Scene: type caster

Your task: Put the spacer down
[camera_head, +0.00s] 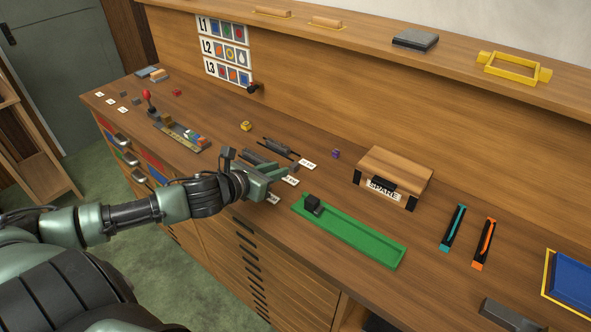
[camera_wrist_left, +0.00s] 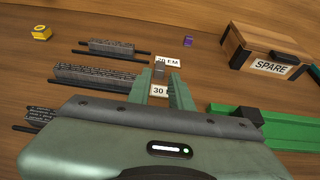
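My left gripper (camera_head: 290,170) reaches over the spacer racks on the bench. In the left wrist view its two green fingers (camera_wrist_left: 160,82) have a small grey piece between their tips, which looks like the spacer (camera_wrist_left: 160,69). The piece is small, and I cannot tell whether it touches the surface below. Dark racks with rows of grey spacers (camera_wrist_left: 95,75) lie to the left of the fingers, with white labels at their ends. The label reading 30 (camera_wrist_left: 159,90) shows between the fingers. My right gripper is not in view.
A green tray (camera_head: 360,236) with a dark block (camera_head: 312,203) lies right of the gripper. A wooden SPARE box (camera_head: 396,172) stands behind it. A purple cube (camera_head: 335,154) and a yellow piece (camera_head: 246,126) sit farther back. Teal and orange tools (camera_head: 484,242) lie at right.

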